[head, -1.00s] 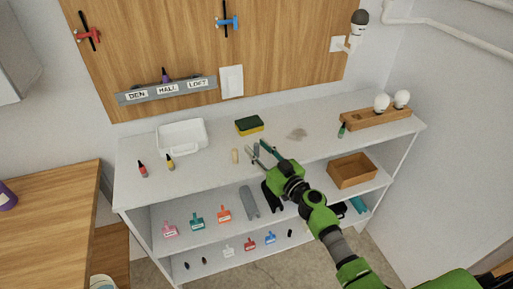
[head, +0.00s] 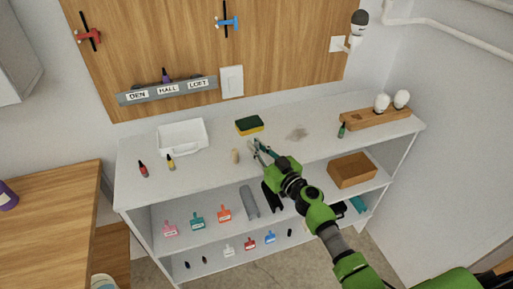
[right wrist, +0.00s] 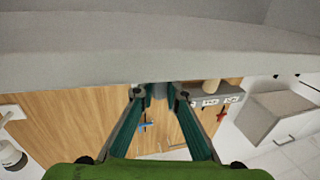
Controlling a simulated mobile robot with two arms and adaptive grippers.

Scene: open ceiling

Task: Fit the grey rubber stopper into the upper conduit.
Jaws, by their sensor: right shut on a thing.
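My right gripper (head: 257,146) is over the white worktop, near its front middle. Its teal fingers have closed on the small grey rubber stopper, which is mostly hidden by the fingertips in the head view. White conduit pipe (head: 450,31) runs along the wall at the top right of the head view; I cannot see an open end or tell which is the upper conduit. My left gripper is not in view.
A tan peg (head: 235,156) stands just left of the gripper, with a sponge (head: 249,125) behind. A white bin (head: 181,136) and small bottles are at left. A wooden bulb holder (head: 376,119) is at right. The shelf below holds a brown box (head: 352,171).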

